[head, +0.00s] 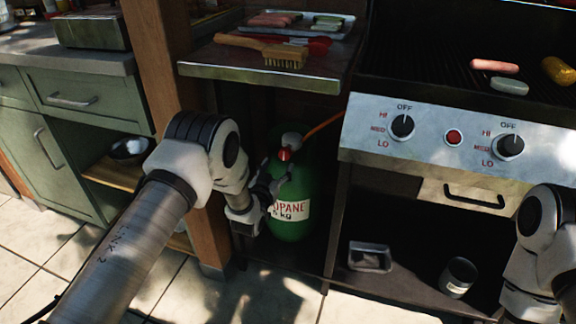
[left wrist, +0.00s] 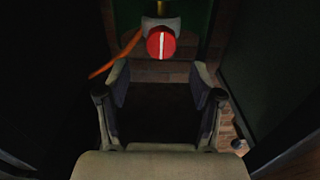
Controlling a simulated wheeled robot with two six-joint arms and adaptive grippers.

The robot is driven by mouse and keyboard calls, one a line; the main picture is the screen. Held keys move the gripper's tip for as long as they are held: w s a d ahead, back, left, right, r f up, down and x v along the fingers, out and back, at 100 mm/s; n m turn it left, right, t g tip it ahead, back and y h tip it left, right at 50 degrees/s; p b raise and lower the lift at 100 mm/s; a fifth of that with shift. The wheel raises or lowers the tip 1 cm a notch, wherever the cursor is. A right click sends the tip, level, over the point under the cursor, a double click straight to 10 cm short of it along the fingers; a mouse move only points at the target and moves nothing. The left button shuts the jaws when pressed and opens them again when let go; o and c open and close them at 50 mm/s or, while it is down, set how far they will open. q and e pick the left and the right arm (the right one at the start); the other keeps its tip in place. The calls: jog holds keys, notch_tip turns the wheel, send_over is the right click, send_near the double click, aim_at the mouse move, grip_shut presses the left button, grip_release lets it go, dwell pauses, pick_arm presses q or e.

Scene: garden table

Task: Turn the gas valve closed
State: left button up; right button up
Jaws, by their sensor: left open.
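The gas valve is a red knob (head: 284,154) on top of a green propane bottle (head: 291,226) under the side shelf. In the left wrist view the red knob (left wrist: 161,43) faces me, with a white stripe standing upright on it. My left gripper (head: 277,178) is in front of the bottle, just below the knob. In the left wrist view its fingers (left wrist: 158,84) are spread and empty, with the knob beyond and above the fingertips. Whether a finger touches the bottle cannot be told. Part of my right arm shows at the right edge; its gripper is not visible.
An orange hose (head: 324,125) runs from the valve to the grill (head: 370,148). A wooden post (head: 162,65) stands left of the bottle. The shelf (head: 240,72) overhangs it, holding a brush (head: 284,56) and a tray (head: 345,20). A can (head: 458,277) stands below the grill.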

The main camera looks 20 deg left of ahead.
aim_at(284, 155)
pick_arm(q)
jog(key=w+b, duration=0.1)
jog(key=w, duration=0.5)
jog(key=shift+f+b, duration=0.1)
jog(key=shift+b, duration=0.3)
jog(key=shift+w, duration=0.25)
jog(key=c, duration=1.1)
